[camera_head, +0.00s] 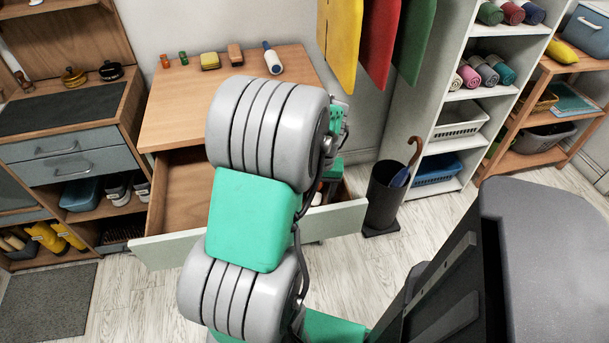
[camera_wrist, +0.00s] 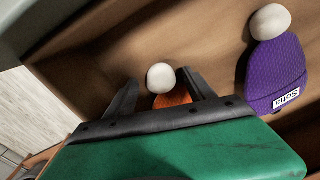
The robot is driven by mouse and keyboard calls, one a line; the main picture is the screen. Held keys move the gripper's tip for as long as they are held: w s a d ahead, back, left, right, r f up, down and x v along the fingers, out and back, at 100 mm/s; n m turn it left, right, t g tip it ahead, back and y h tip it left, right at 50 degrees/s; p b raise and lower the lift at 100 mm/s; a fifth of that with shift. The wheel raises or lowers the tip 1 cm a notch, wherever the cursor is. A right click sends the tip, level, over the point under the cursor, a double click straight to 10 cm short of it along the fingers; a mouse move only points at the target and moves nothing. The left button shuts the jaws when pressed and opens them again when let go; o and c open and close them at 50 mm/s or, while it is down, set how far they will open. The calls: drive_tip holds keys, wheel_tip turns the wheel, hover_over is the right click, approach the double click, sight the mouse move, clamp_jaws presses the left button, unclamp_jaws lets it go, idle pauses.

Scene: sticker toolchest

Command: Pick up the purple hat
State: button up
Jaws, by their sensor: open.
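The purple hat (camera_wrist: 275,75) lies in the open wooden drawer (camera_wrist: 85,55), at the right of the wrist view. It is knitted, with a white pompom on top and a white label that seems to read "Sofia". My gripper (camera_wrist: 158,80) is open, its two dark fingers apart, left of the purple hat and not touching it. Between and beyond the fingers is an orange hat (camera_wrist: 172,99) with a white pompom, mostly hidden by my gripper. I cannot tell whether the fingers touch it.
The pulled-out drawer (camera_head: 250,226) belongs to a wooden-topped dresser (camera_head: 180,105) with small items on it. Yellow, red and green cloths (camera_head: 380,40) hang above. A dark umbrella bin (camera_head: 385,195) and white shelves (camera_head: 470,110) stand at right. Floor in front is clear.

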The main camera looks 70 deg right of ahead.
drive_tip(key=shift+c, duration=0.4)
drive_tip(key=shift+r, duration=0.1)
clamp_jaws()
